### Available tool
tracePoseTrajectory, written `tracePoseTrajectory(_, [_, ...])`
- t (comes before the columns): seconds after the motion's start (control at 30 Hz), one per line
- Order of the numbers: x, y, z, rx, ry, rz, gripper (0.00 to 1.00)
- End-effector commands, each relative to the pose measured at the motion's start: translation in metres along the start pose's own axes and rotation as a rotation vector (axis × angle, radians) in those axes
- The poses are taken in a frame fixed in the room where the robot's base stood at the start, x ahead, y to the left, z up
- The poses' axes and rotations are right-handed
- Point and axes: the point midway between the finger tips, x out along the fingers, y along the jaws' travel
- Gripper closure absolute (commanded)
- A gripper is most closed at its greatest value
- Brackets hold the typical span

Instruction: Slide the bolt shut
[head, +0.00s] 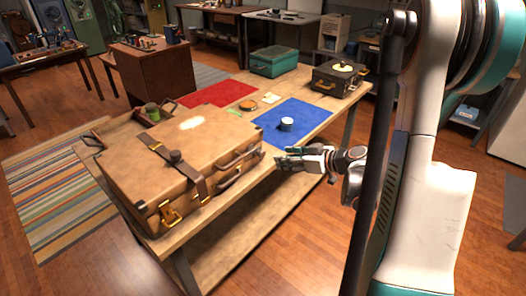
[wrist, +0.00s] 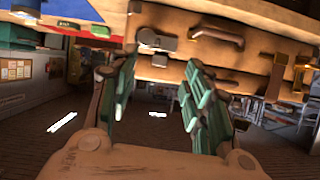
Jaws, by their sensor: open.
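A tan suitcase (head: 185,150) lies on the wooden table. My gripper (head: 280,158) is open and empty beside the suitcase's right end, near the table's front edge. In the wrist view its teal fingers (wrist: 160,75) stand apart, with the grey fitting beyond and between them. No contact shows.
Floor is open before the table.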

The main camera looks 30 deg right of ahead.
Motion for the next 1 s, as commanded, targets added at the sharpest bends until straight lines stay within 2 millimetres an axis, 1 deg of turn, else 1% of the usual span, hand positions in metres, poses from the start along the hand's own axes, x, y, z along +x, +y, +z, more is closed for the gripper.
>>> tracePoseTrajectory(0.03, [-0.005, 0.010, 0.002, -0.014, 0.017, 0.021, 0.55])
tracePoseTrajectory(0.1, [-0.007, 0.017, 0.004, -0.032, 0.031, 0.038, 0.55])
tracePoseTrajectory(0.17, [-0.007, 0.020, 0.005, -0.041, 0.038, 0.045, 0.55])
tracePoseTrajectory(0.27, [0.001, 0.020, 0.005, -0.044, 0.039, 0.045, 0.55])
tracePoseTrajectory(0.37, [0.016, 0.020, 0.005, -0.044, 0.038, 0.043, 0.55])
tracePoseTrajectory(0.6, [0.064, 0.022, 0.004, -0.043, 0.038, 0.042, 0.55])
tracePoseTrajectory(0.8, [0.100, 0.024, 0.003, -0.043, 0.036, 0.043, 0.55])
tracePoseTrajectory(0.9, [0.113, 0.024, 0.002, -0.043, 0.036, 0.043, 0.55])
tracePoseTrajectory(1.0, [0.122, 0.025, 0.001, -0.042, 0.037, 0.044, 0.55])
